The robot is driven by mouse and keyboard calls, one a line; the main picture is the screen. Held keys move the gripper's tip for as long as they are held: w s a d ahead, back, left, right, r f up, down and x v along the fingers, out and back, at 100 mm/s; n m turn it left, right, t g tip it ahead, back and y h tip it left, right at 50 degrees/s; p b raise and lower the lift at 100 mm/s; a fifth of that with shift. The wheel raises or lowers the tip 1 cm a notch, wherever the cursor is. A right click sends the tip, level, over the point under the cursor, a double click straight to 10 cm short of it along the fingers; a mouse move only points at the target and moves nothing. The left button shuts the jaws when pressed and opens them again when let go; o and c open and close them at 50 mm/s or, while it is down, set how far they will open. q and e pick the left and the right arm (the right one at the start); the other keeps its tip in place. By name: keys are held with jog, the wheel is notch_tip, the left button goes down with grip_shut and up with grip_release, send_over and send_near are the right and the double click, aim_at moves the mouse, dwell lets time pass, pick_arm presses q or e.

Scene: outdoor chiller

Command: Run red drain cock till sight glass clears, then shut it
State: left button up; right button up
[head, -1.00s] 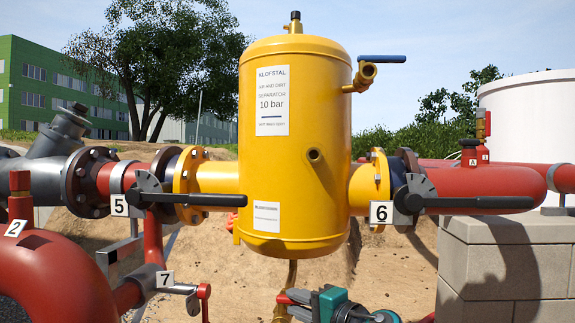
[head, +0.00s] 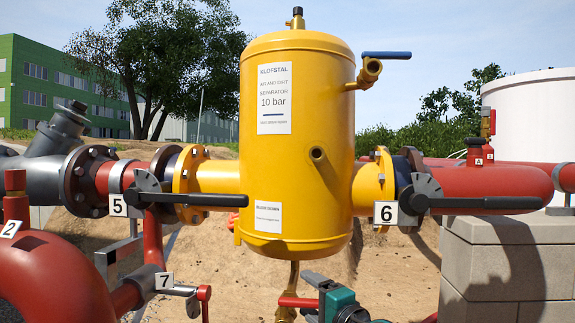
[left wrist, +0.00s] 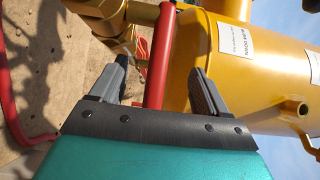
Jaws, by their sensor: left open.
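The yellow separator tank (head: 297,110) stands upright in the middle of the head view. Below it a drain pipe runs down to a brass drain cock (head: 286,315) with a red lever (head: 299,301). A small round port (head: 317,154) on the tank front may be the sight glass; its contents cannot be made out. My left gripper (head: 314,298) is open at the lever. In the left wrist view the red lever (left wrist: 158,58) lies between the two spread fingers, with gaps either side. My right gripper is not in view.
Black-handled valves marked 5 (head: 180,199) and 6 (head: 465,203) flank the tank. A blue-handled cock (head: 386,55) is at its upper right. Red piping (head: 50,275) fills the lower left; concrete blocks (head: 508,270) stand right. Sandy ground lies below.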

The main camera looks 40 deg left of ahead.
pick_arm(q)
jog(key=v, duration=0.6)
jog(key=shift+w+d+f+p, duration=0.15)
jog(key=shift+d+f+p, duration=0.05)
jog(key=shift+f+p, duration=0.2)
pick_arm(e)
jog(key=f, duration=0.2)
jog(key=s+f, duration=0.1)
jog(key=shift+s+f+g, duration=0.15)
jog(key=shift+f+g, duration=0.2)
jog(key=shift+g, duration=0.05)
pick_arm(q)
jog(key=p+v, duration=0.2)
jog(key=v, duration=0.5)
jog(key=shift+d+r, duration=0.25)
jog(key=shift+r, duration=0.05)
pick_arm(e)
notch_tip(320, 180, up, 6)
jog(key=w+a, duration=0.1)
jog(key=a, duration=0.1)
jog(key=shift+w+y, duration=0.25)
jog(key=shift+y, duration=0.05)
